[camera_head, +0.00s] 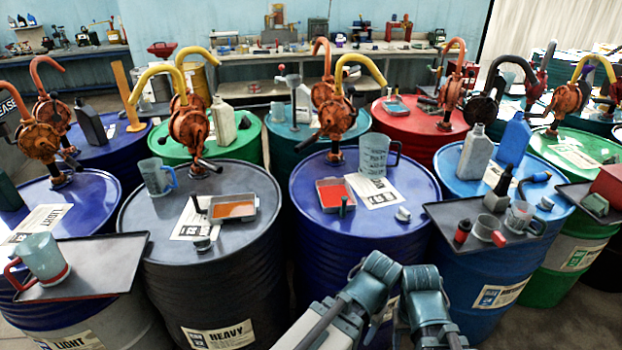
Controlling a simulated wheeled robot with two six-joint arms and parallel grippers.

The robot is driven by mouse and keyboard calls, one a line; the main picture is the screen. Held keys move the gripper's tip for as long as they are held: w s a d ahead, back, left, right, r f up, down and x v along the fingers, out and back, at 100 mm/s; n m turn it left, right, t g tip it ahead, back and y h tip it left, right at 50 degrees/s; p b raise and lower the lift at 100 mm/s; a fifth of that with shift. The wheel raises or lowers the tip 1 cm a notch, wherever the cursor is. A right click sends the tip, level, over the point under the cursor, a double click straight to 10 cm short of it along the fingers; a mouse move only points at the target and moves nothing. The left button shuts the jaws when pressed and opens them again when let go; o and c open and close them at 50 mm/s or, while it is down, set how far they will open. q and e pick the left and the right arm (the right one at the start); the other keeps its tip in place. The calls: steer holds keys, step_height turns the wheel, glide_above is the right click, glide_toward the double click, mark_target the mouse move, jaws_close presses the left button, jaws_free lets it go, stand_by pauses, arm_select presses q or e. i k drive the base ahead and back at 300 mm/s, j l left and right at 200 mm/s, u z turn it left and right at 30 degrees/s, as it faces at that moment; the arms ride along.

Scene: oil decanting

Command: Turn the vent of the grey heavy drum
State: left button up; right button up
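The grey heavy drum (161,222) stands left of centre, with a dark grey top and a label reading HEAVY (219,336) on its front. Near the front of its top is a small metal cap-like fitting (203,243); I cannot tell for sure whether it is the vent or how far it is turned. A small dark upright piece stands behind it at the paper sheet. An orange rotary pump with a yellow spout (188,128) rises at the drum's back. Parts of my two arms show at bottom centre, in front of the blue drum. No gripper fingers show.
On the grey drum lie a tray of orange liquid (234,208), a paper sheet and a blue-handled jug (157,178). A dark tray with a red-handled mug (43,259) juts in at left. A blue drum (302,212) stands close on the right; other drums crowd around.

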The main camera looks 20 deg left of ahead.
mark_target(204, 242)
steer(key=u, duration=1.4)
